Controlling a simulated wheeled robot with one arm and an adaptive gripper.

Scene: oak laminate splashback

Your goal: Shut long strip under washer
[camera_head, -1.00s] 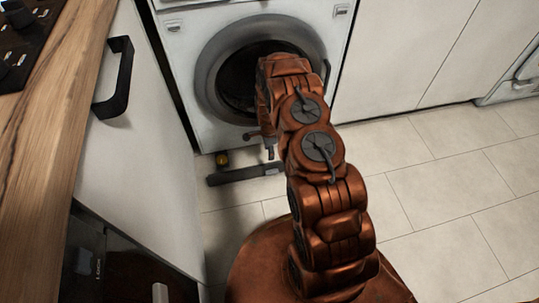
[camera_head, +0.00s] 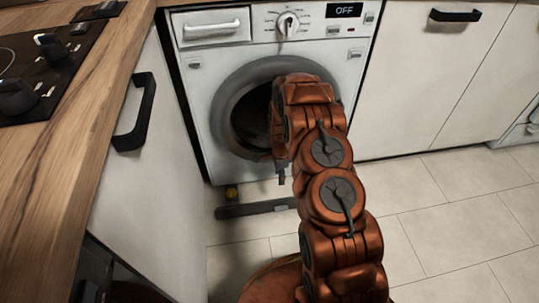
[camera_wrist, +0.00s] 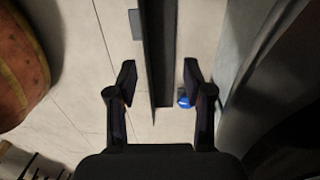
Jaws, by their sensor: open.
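The long dark grey strip (camera_head: 257,208) stands out low in front of the washer (camera_head: 205,110), apart from its base in the head view. In the wrist view the strip (camera_wrist: 160,50) runs from the top edge down between my fingers. My gripper (camera_wrist: 159,78) is open, with one finger on each side of the strip in the picture; I cannot tell whether either touches it. In the head view my arm hides the strip's right end and most of my gripper; one fingertip shows just above the strip.
A blue part (camera_wrist: 184,101) shows beside my right finger. A cabinet door with a black handle (camera_head: 134,112) is close on the left. Tiled floor (camera_head: 440,215) is clear on the right.

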